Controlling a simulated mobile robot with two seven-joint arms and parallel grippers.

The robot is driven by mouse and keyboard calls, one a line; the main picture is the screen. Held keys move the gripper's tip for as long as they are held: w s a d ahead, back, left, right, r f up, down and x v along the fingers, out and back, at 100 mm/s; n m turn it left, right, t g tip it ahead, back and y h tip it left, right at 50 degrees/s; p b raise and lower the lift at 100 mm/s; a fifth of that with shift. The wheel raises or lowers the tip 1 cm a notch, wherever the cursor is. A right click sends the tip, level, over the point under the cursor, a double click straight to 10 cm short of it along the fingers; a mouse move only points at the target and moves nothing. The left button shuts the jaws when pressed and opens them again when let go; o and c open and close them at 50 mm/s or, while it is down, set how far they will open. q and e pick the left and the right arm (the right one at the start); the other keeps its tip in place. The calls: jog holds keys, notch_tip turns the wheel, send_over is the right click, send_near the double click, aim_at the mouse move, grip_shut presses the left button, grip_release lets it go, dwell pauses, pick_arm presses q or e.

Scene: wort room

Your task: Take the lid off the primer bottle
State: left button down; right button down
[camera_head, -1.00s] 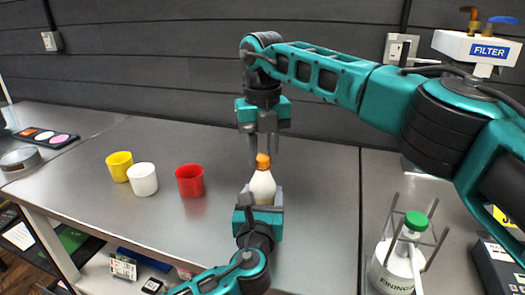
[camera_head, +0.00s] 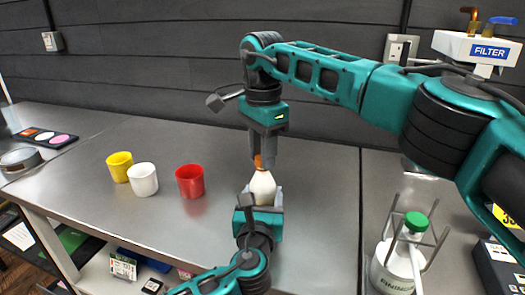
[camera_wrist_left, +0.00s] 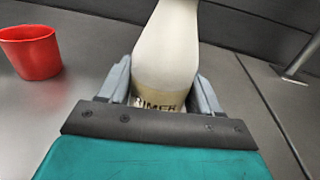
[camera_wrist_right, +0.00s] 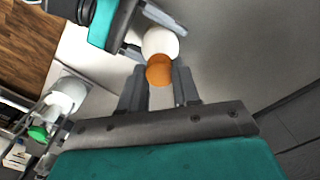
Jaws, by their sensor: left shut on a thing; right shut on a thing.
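The primer bottle (camera_head: 263,187) is white with an orange lid (camera_head: 259,162) and stands upright on the grey bench. The left wrist view shows its body close up, with a label (camera_wrist_left: 160,102) partly reading "IMER". My left gripper (camera_head: 262,196) is shut on the bottle's body from the front, one finger on each side. My right gripper (camera_head: 262,158) points down from above and is shut on the orange lid. The lid (camera_wrist_right: 160,70) also shows between its fingers in the right wrist view, over the white bottle. The lid is still at the bottle's top.
Yellow (camera_head: 119,166), white (camera_head: 142,179) and red (camera_head: 190,181) cups stand left of the bottle. A green-capped bottle (camera_head: 392,268) stands in a wire rack at the right. A filter unit (camera_head: 478,48) is on the wall. The bench behind the cups is clear.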

jog(key=n, duration=0.7)
jog(key=shift+r, duration=0.15)
dwell(0.3)
jog(key=shift+r, duration=1)
jog(key=shift+r, duration=2)
pick_arm(q)
jog(key=shift+c, duration=0.7)
grip_release()
